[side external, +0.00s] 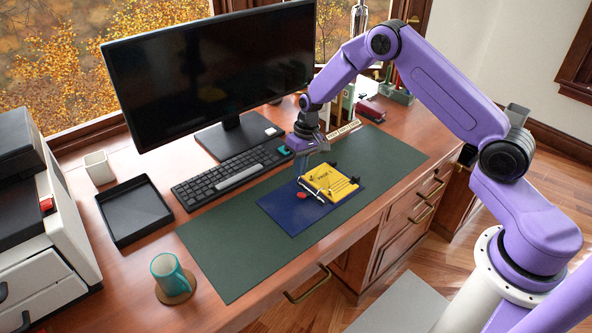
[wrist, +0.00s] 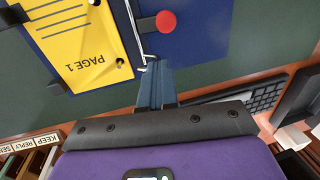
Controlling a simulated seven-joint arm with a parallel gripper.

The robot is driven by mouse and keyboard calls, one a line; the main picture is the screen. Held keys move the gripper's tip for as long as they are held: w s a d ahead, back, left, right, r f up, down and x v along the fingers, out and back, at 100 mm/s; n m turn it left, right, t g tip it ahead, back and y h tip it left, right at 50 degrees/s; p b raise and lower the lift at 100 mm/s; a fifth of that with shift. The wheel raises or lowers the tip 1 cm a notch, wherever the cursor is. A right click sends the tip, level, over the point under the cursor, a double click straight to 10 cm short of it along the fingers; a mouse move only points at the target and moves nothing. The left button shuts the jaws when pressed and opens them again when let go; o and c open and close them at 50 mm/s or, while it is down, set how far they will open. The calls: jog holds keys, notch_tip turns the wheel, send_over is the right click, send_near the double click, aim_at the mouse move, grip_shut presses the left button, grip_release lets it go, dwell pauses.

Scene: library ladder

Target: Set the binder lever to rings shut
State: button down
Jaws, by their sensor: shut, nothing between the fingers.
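A blue binder (side external: 290,214) lies open on the green desk mat. A yellow sheet marked PAGE 1 (side external: 338,180) lies on it, and the sheet also shows in the wrist view (wrist: 75,45). The lever's red knob (side external: 302,196) is beside the sheet; in the wrist view the knob (wrist: 166,21) sits on a dark arm. A thin metal ring part (wrist: 139,35) runs along the sheet's edge. My gripper (side external: 304,172) is shut and empty above the binder's far edge. In the wrist view its fingertips (wrist: 156,66) appear near the metal part's end; contact cannot be told.
A black keyboard (side external: 228,172) and monitor (side external: 205,70) stand behind the green mat (side external: 225,255). A black tray (side external: 135,210) and teal mug (side external: 173,273) are to the left. Books and a red stapler (side external: 370,110) stand at the back right. The mat's left part is clear.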

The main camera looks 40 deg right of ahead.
jog(key=d+y, duration=0.3)
jog(key=y, duration=0.1)
jog(key=shift+f, duration=0.1)
jog(key=d+y, duration=0.2)
jog(key=y, duration=0.1)
jog(key=shift+f, duration=0.4)
jog(key=shift+r, duration=0.25)
jog(key=shift+r, duration=0.65)
jog(key=shift+a+r, duration=0.1)
jog(key=shift+r, duration=0.1)
jog(key=a+r+v, duration=0.2)
jog(key=v, duration=1)
